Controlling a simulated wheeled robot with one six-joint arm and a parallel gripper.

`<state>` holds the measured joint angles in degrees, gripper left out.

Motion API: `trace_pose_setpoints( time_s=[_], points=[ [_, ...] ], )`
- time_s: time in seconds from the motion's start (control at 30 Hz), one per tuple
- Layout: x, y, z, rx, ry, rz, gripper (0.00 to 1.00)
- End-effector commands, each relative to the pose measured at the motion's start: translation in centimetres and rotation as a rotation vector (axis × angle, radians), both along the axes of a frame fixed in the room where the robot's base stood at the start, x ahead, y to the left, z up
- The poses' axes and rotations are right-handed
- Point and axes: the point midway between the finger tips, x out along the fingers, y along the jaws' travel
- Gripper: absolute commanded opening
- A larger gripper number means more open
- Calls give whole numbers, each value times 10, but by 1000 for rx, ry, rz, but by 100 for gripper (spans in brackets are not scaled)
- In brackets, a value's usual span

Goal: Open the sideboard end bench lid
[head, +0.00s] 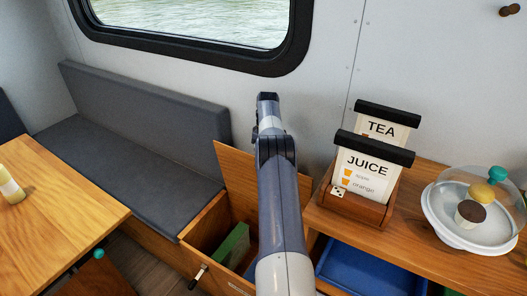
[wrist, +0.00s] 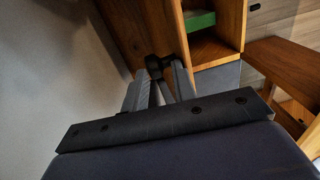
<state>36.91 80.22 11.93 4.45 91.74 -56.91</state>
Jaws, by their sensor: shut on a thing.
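The sideboard end bench lid (head: 238,168) is a wooden panel tilted up, with the storage box below it open. In the wrist view the lid (wrist: 133,30) is at the upper left, with a small black handle (wrist: 174,60) at its edge. My gripper (wrist: 160,72) is shut on the handle. In the head view my arm covers the right part of the lid, and my gripper's fingers are hidden. Inside the bench box a green item (head: 233,246) stands against the side; it also shows in the wrist view (wrist: 199,20).
A grey cushioned bench (head: 125,160) lies left of the box, and a wooden table (head: 55,205) is at far left. To the right, a sideboard holds a TEA and JUICE card holder (head: 362,190) and a domed stand (head: 470,235). A blue bin (head: 365,275) sits below. The wall is close behind the lid.

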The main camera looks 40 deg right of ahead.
Motion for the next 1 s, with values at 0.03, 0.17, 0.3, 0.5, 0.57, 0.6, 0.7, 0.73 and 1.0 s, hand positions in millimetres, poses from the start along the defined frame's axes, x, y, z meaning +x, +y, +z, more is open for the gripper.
trace_pose_setpoints(
  time_s=[0.03, 0.17, 0.3, 0.5, 0.57, 0.6, 0.7, 0.73, 1.0],
  points=[
    [-10, 5, -43, 27, 48, 0, 29],
    [-9, 6, -43, 27, 48, 1, 35],
    [-9, 6, -43, 27, 48, 2, 35],
    [-9, 5, -31, 25, 43, 3, 35],
    [-9, 4, -22, 22, 40, 3, 35],
    [-9, 3, -14, 20, 37, 3, 35],
    [-9, 1, 9, 15, 30, 1, 35],
    [-9, 0, 18, 13, 26, 1, 35],
    [-9, -4, 86, 2, 4, -1, 35]
  ],
)
